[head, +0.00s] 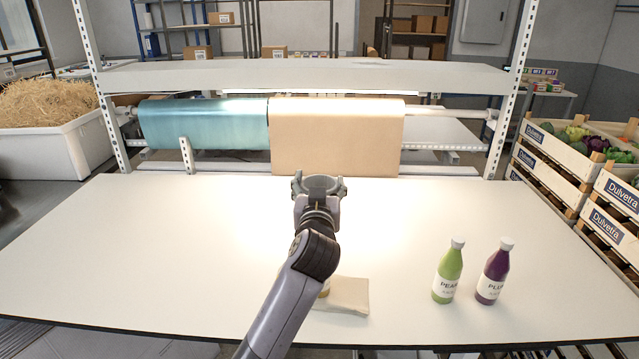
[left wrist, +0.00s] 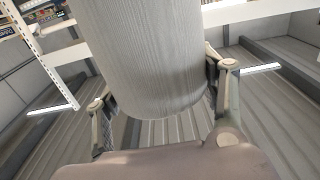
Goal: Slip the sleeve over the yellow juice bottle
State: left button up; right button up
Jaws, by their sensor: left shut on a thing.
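My left gripper (head: 319,187) is raised over the middle of the table and shut on a grey, finely ribbed sleeve. The sleeve (left wrist: 145,55) fills the middle of the left wrist view between the two fingers of the left gripper (left wrist: 165,95). In the head view the gripper mostly hides it. The right gripper is not in view.
A beige folded pad (head: 345,296) lies right of my forearm. A green bottle (head: 447,272) and a purple bottle (head: 493,271) stand upright at the front right. Teal (head: 203,124) and brown (head: 335,135) rolls hang at the back. The left of the table (head: 150,240) is clear.

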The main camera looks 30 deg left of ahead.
pick_arm(q)
jog(key=shift+f+b, duration=3.3)
jog(key=shift+f, duration=1.05)
notch_tip(320, 180, down, 10)
jog(key=b, duration=0.8)
jog(key=o, duration=0.8)
jog(key=shift+c, duration=0.2)
